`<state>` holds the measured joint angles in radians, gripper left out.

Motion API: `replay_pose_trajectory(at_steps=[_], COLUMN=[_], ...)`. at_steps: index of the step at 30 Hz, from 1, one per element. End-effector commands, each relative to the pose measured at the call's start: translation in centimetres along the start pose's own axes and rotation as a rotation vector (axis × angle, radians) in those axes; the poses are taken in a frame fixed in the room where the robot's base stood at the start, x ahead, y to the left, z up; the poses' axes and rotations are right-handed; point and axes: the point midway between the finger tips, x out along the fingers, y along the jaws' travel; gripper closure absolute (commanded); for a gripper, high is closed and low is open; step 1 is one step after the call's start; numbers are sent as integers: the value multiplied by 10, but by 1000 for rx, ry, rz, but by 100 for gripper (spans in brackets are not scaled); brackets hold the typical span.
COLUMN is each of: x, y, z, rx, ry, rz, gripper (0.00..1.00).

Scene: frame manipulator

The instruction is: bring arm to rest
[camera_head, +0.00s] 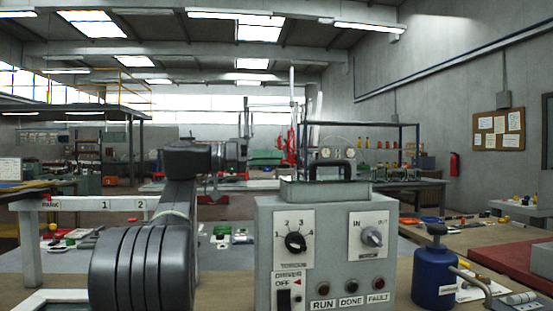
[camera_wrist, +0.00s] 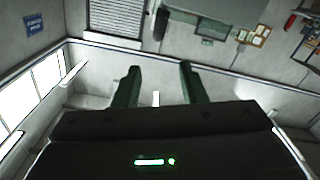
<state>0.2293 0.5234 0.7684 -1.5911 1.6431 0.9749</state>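My arm (camera_head: 178,215) stands at the left of centre in the head view, with its dark links folded upward and its forearm pointing away over the bench. The fingers cannot be made out clearly there. In the wrist view my gripper (camera_wrist: 157,85) shows two dark green fingers set apart, with nothing between them. The wrist camera looks out at the room's walls, windows and a shutter door, and no task object is near the fingertips.
A grey control box (camera_head: 325,245) with knobs and a handle stands right of my arm. A blue bottle (camera_head: 432,272) stands right of it. A white frame marked PARK (camera_head: 75,203) is at the left. A rack (camera_head: 362,125) stands farther back.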

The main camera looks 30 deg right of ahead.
Motion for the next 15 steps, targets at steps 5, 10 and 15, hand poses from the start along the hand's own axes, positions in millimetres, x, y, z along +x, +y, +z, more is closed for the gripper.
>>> replay_pose_trajectory(at_steps=[5, 10, 15], x=[0, 10, 38], y=[0, 0, 0], z=[0, 0, 1], rx=[0, 0, 0], ry=[0, 0, -1], rz=[0, 1, 4], gripper=[62, 62, 62])
